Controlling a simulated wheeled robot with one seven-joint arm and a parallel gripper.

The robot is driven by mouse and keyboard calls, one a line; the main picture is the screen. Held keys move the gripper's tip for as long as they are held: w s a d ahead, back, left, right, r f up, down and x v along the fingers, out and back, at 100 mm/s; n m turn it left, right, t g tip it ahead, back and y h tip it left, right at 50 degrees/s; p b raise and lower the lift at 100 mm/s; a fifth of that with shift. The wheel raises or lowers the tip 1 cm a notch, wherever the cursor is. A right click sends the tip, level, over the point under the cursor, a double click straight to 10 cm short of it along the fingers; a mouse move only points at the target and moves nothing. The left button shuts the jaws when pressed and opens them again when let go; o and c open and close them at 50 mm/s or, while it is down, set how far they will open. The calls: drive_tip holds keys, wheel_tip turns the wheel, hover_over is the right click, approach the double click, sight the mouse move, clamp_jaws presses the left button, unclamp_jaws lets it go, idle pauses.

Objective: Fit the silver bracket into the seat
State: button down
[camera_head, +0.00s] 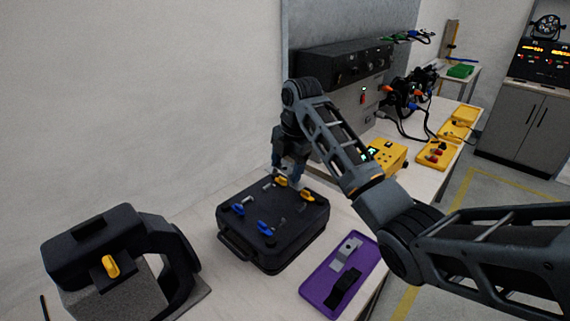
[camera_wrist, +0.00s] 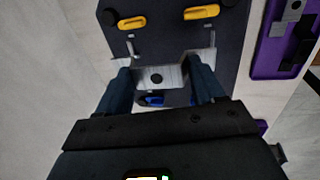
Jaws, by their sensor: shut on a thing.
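My gripper (camera_head: 286,172) is low over the back part of a black case (camera_head: 235,222) in the head view. In the wrist view my gripper (camera_wrist: 162,88) is shut on the silver bracket (camera_wrist: 173,74), a bright metal plate with a dark round hole, its sides between the two fingers. The bracket is over the case top (camera_wrist: 160,42), among the clamps; I cannot tell whether it touches. The seat is not clearly visible; the bracket and fingers cover that part of the case. In the head view the bracket is mostly hidden by my gripper.
The case top carries yellow clamps (camera_head: 307,196) and blue clamps (camera_head: 265,228); a blue one (camera_wrist: 152,100) is close by the bracket. A purple tray (camera_head: 318,287) at right holds a grey plate (camera_head: 347,249) and a black part (camera_head: 344,288). A black yoke-mounted fixture (camera_head: 95,243) stands left.

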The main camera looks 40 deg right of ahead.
drive_tip(key=shift+f+b, duration=1.9)
drive_tip(key=shift+f, duration=0.85)
drive_tip(key=shift+p, duration=0.5)
drive_tip(key=shift+f, duration=0.6)
drive_tip(key=shift+c, duration=0.3)
unclamp_jaws()
drive_tip(key=shift+r, duration=0.1)
